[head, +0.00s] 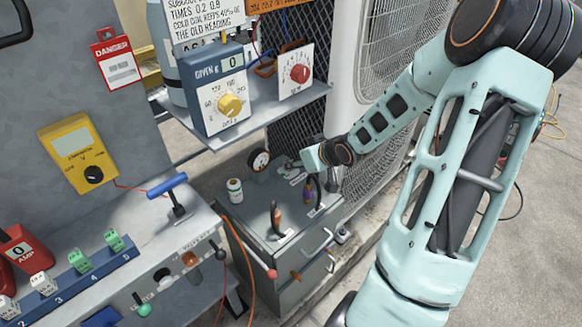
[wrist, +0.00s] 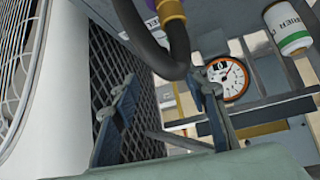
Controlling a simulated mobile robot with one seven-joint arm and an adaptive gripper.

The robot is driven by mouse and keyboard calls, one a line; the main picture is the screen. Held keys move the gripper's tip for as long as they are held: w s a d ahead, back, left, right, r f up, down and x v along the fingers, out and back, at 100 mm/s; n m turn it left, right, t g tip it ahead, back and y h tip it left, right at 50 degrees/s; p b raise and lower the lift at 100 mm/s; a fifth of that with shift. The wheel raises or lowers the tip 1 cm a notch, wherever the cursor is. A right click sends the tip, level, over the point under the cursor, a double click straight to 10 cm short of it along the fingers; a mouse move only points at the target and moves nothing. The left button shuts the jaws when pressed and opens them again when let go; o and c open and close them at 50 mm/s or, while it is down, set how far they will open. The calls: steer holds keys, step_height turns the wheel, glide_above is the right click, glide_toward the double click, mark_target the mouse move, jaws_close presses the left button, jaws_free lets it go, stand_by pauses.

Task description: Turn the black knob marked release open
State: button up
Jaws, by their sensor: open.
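I cannot make out any lettering that reads release, so I cannot tell which knob is the marked one. My gripper (head: 296,168) is low over the back right of the grey cabinet top (head: 250,196), close to the round gauge (head: 259,160) and a black hose. In the wrist view my gripper (wrist: 165,112) has its two dark fingers wide apart, with nothing held between them. The gauge (wrist: 228,78) shows just beyond the right finger. The black hose (wrist: 160,45) with a purple fitting crosses above the fingers. My wrist hides part of the cabinet's back edge.
A white-and-green can (head: 235,190) and a purple-and-orange hose fitting (head: 308,192) stand on the cabinet. A shelf (head: 250,115) with a blue box and a red-knob panel (head: 297,72) overhangs behind. A mesh-covered condenser (head: 390,55) is at right. A blue-handled lever (head: 167,185) is at left.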

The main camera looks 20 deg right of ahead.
steer(key=b+x, duration=0.2)
steer(key=x, duration=0.4)
steer(key=shift+w+a+f, duration=0.1)
steer(key=shift+f, duration=0.05)
jaws_close()
